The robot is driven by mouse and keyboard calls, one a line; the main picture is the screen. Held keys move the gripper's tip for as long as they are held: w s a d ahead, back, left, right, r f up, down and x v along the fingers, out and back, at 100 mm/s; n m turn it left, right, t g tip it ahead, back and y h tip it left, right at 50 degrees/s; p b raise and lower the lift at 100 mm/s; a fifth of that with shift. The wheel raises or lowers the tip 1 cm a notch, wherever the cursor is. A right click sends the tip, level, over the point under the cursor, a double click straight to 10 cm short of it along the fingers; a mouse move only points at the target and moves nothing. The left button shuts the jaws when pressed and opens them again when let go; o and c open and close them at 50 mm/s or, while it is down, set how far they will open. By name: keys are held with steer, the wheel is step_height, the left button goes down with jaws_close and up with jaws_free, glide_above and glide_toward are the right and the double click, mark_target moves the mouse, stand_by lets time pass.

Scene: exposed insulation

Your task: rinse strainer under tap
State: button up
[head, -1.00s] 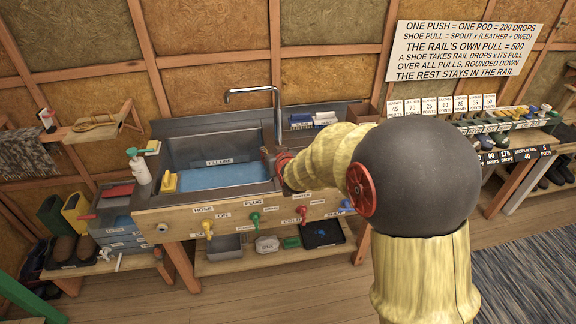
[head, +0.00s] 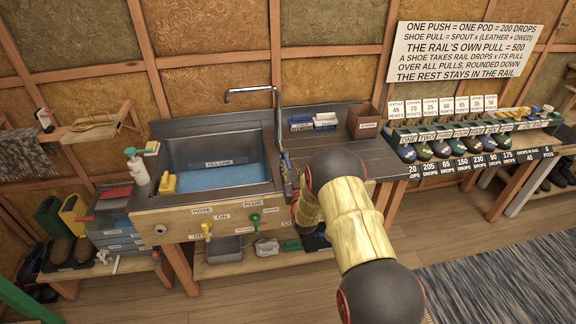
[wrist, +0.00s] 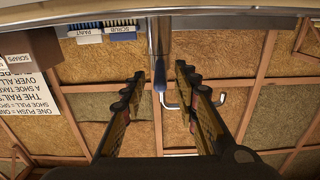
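The tap (head: 277,115) rises behind the sink's right side, its spout reaching left over the basin. The sink (head: 272,150) holds blue water below a "FILL LINE" label. I cannot make out a strainer in either view. In the wrist view, which is upside down, my gripper (wrist: 159,78) is open, fingers apart with nothing gripped. In the head view my gripper (head: 287,172) is by the sink's right edge, partly hidden by my arm.
Brushes (head: 313,122) and a brown scraps box (head: 363,120) are at the back right. The drainboard (head: 365,155) is mostly bare. Yellow and green valves (head: 254,220) line the front.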

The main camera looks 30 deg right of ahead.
mark_target(286, 156)
steer(key=shift+x, duration=1.6)
steer(key=shift+c, duration=0.6)
jaws_close()
